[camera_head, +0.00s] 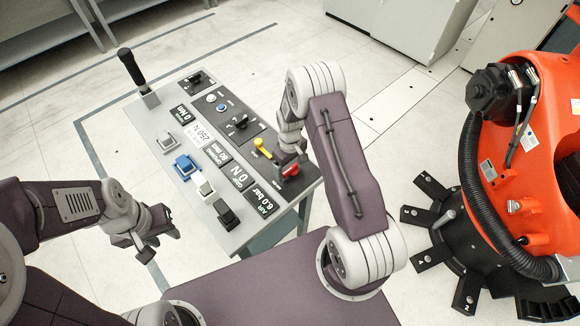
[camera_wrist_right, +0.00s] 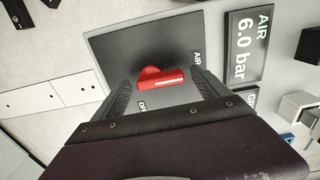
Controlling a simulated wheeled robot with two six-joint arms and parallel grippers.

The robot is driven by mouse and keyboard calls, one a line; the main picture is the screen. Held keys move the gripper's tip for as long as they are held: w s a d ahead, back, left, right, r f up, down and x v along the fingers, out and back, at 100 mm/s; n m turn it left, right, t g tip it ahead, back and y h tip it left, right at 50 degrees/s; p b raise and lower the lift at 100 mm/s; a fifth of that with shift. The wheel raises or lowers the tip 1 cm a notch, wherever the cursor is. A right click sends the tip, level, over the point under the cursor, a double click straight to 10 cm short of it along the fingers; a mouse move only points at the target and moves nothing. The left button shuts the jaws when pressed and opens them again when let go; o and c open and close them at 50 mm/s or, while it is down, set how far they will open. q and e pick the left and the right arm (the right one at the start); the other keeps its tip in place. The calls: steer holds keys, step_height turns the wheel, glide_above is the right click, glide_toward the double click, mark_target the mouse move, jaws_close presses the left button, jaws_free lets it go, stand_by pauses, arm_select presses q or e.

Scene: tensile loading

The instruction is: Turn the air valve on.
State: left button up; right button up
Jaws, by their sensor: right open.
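The air valve has a red handle (camera_wrist_right: 160,79) on a dark plate (camera_wrist_right: 112,48) lettered AIR in the right wrist view. In the head view the red handle (camera_head: 290,170) shows at the panel's right side, partly covered by my right gripper (camera_head: 284,157). In the right wrist view the fingers of my right gripper (camera_wrist_right: 165,92) are apart, one on each side of the handle; whether they touch it cannot be told. An AIR display (camera_wrist_right: 245,45) beside it reads 6.0 bar. My left gripper (camera_head: 150,243) hangs empty left of the panel.
The grey control panel (camera_head: 150,125) carries a black lever (camera_head: 132,70), a yellow handle (camera_head: 262,147) close to the red one, and several buttons, including a blue one (camera_head: 187,166). A large orange robot (camera_head: 525,160) stands at the right on a black base.

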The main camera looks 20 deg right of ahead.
step_height(320, 180, up, 9)
stand_by(0.3)
step_height(320, 180, up, 6)
steer(key=t, duration=0.1)
glide_above(289, 168)
steer(key=a, duration=0.1)
steer(key=s+a+r, duration=0.1)
steer(key=s+r, duration=0.2)
steer(key=s+a+f+m, duration=0.1)
steer(key=s+m, duration=0.3)
steer(key=s, duration=1)
steer(key=shift+a, duration=0.35)
